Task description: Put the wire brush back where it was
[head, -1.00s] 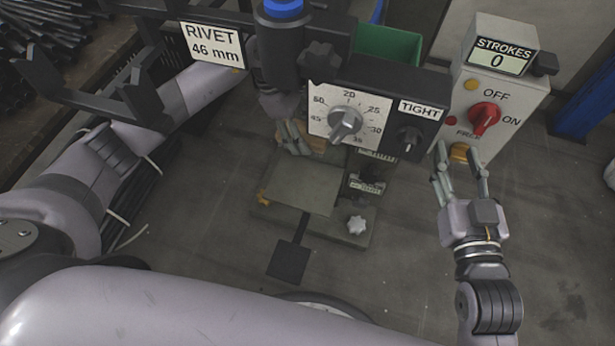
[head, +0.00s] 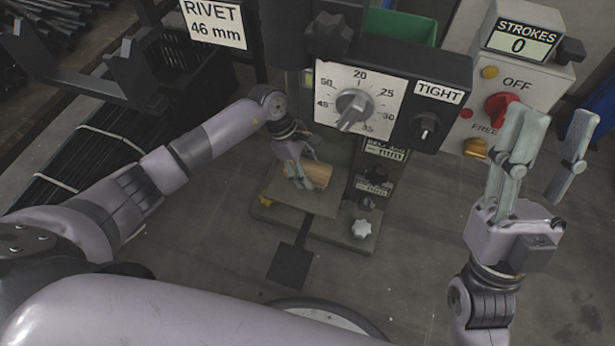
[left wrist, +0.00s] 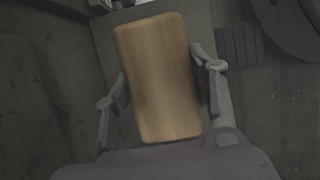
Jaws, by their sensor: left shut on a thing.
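My left gripper (head: 303,172) is over the press's base plate (head: 317,203) in the head view. It is shut on a wooden block (head: 319,174), taken to be the wire brush's wooden back. In the left wrist view the block (left wrist: 158,78) lies between the two fingers, its flat wooden face towards the camera. No bristles show in either view. I cannot tell whether it touches the plate. My right gripper (head: 543,160) is open and empty, in front of the switch box at the right.
A switch box (head: 505,95) with a red knob (head: 502,108) stands right. A black pedal (head: 289,266) sticks out in front. A green bin (head: 400,27) is behind.

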